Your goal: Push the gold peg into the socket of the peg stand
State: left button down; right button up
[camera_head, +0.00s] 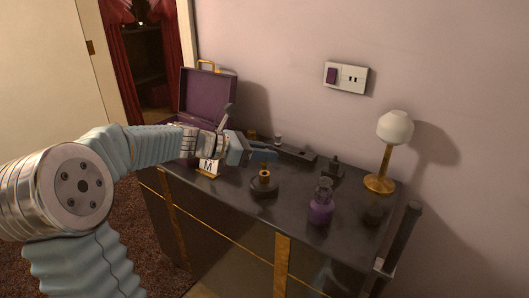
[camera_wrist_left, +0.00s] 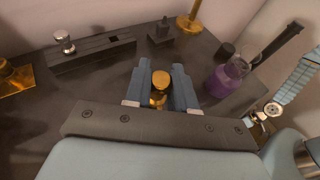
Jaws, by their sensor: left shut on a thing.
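My left gripper (camera_head: 264,154) reaches over the desk from the left, with blue fingers. In the left wrist view it (camera_wrist_left: 163,82) is shut on the gold peg (camera_wrist_left: 161,77), whose round top shows between the fingers. The peg stand (camera_head: 264,188) is a dark round base with a gold socket on top, standing upright on the desk. In the head view the fingers are just behind and above it, apart from the socket in the picture. The fingers hide the held peg there.
A purple flask (camera_head: 320,204) stands right of the stand, and a gold lamp (camera_head: 380,182) behind it. A dark rail (camera_head: 298,153) lies along the wall. A card on a small easel (camera_head: 208,168) and an open purple case (camera_head: 207,95) are left. The desk front before the stand is clear.

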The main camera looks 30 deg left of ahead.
pick_arm(q)
jog(key=shift+p, duration=0.35)
dwell(0.5)
jog(key=shift+f+b, duration=1.15)
jog(key=shift+f, duration=0.55)
jog(key=c, duration=0.8)
grip_release()
jog(key=shift+c, duration=0.2)
jog(key=shift+s+a+r, duration=0.15)
jog(key=v, duration=1.3)
jog(key=shift+s+a, duration=0.1)
jog(key=shift+s, duration=0.05)
